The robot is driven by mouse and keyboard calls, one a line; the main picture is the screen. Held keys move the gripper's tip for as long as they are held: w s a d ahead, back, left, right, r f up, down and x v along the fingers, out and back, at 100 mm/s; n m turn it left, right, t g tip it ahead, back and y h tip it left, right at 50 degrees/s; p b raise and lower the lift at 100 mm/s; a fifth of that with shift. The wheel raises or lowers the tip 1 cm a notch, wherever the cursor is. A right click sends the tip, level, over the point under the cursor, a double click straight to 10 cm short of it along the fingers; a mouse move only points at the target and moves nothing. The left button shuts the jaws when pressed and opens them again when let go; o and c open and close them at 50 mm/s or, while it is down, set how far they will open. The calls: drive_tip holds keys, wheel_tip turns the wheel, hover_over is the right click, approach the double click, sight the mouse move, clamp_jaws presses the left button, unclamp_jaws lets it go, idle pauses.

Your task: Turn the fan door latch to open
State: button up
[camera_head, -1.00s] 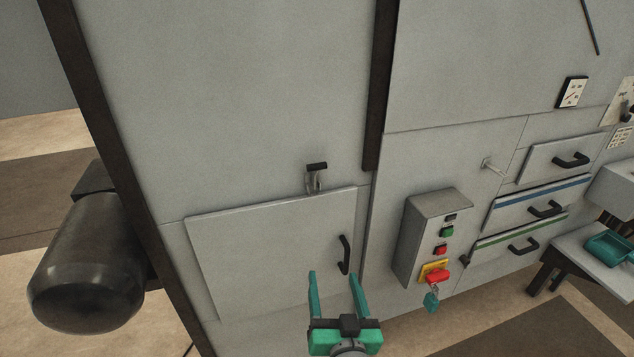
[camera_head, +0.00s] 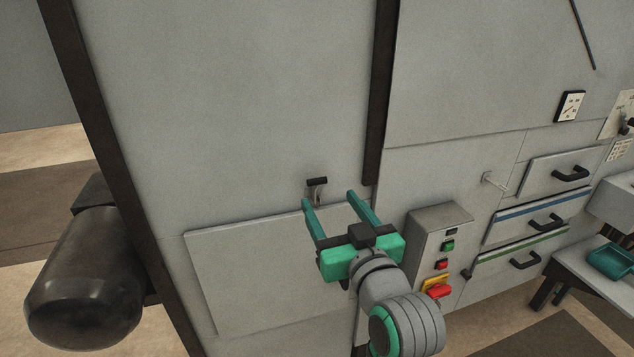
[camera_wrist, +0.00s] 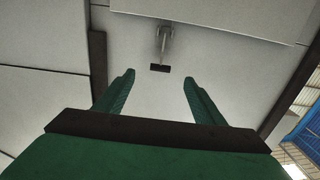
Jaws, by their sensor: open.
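The latch (camera_head: 317,187) has a dark grip on a light metal bracket. It sits at the top edge of the fan door (camera_head: 245,270), a pale grey panel low on the machine. My gripper (camera_head: 328,197) is open and empty, its green fingers pointing up toward the latch in the head view. The latch also shows in the wrist view (camera_wrist: 161,66), above and between the two fingertips (camera_wrist: 158,78). No contact shows. My gripper hides the black handle on the door's right side. The door lies flat in the panel.
A grey control box (camera_head: 441,235) with green and red buttons stands just right of my arm. Drawers with black handles (camera_head: 548,221) are further right. A dark cylinder (camera_head: 88,275) juts out at the left. The large panel (camera_head: 260,90) above the latch is clear.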

sight(319, 181)
drive_tip(key=x, duration=0.9)
drive_tip(key=shift+w+a+f, duration=0.1)
drive_tip(key=shift+w, duration=0.05)
drive_tip(key=c, duration=1.5)
